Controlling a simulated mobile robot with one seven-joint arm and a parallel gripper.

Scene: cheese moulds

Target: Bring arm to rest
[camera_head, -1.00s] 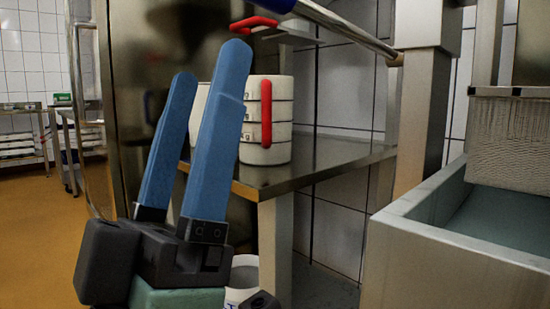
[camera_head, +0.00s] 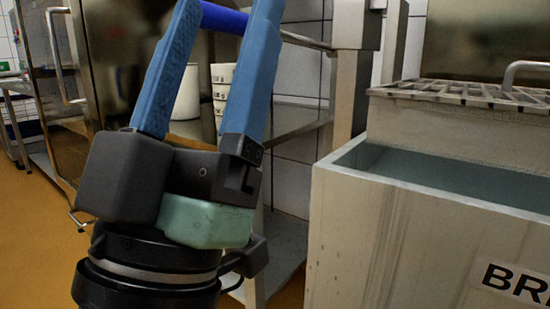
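My gripper (camera_head: 212,30) is in the left middle of the view, pointing up, close to the camera. Its two blue fingers stand apart with a gap between them, and I see nothing held in the gap. The fingertips reach the top edge of the picture. Behind the fingers, white stacked moulds (camera_head: 219,98) stand on a steel shelf (camera_head: 300,122); the right finger hides part of them. A white cylindrical container (camera_head: 187,95) shows between the fingers.
A large basin (camera_head: 345,230) with greenish liquid and partial lettering "BR" fills the right. A metal grate (camera_head: 470,93) lies behind it. A steel cabinet with a handle (camera_head: 58,50) stands at the left. Orange floor (camera_head: 35,215) is open at the lower left.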

